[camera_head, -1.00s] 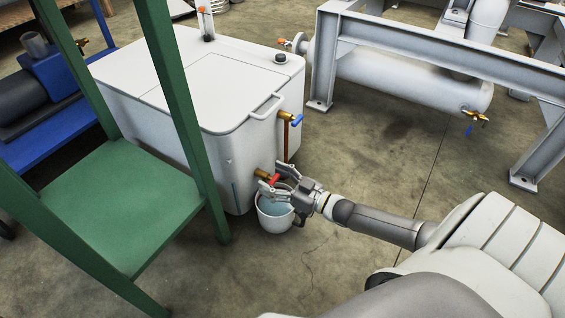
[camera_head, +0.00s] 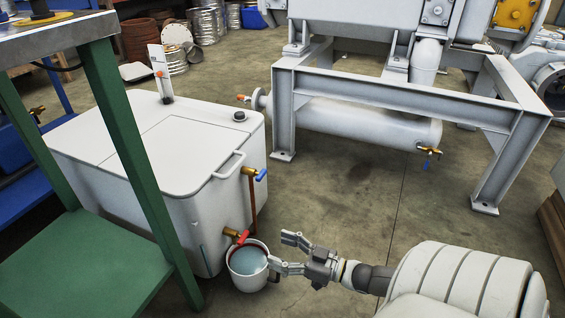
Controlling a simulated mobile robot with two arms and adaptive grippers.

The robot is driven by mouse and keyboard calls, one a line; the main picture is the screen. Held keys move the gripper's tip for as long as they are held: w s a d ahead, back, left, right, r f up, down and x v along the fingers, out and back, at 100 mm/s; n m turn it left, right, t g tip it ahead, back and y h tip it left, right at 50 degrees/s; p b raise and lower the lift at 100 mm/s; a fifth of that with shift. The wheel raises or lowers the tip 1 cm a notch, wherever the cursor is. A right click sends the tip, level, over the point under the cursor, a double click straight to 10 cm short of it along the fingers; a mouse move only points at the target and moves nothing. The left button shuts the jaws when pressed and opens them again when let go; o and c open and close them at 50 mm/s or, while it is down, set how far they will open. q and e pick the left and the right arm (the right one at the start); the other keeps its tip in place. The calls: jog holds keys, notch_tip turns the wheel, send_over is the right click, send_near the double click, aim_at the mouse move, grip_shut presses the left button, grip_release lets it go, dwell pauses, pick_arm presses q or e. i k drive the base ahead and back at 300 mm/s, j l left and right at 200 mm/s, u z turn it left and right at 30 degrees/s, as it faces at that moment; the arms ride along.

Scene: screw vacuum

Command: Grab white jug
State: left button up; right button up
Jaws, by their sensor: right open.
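The white jug (camera_head: 247,279) stands on the floor against the front of the white tank, under a brass valve with a red handle (camera_head: 241,237). Bluish liquid shows inside the jug. My right gripper (camera_head: 287,253) is open and empty. It is just to the right of the jug, with its fingers pointing left toward it. The lower finger is close to the jug's rim; I cannot tell whether it touches. A small dark part at the jug's right side shows below that finger. My left gripper is out of view.
The white tank (camera_head: 180,200) has a blue-handled valve (camera_head: 258,174) above the jug. A green stand (camera_head: 90,265) is on the left. A grey steel frame (camera_head: 400,90) with a cylinder stands behind. The floor (camera_head: 350,215) in the middle is clear.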

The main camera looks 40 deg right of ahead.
aim_at(247, 264)
jog(key=k+l, duration=0.3)
jog(key=k, duration=0.15)
jog(key=k+l, duration=0.3)
jog(key=k, duration=0.2)
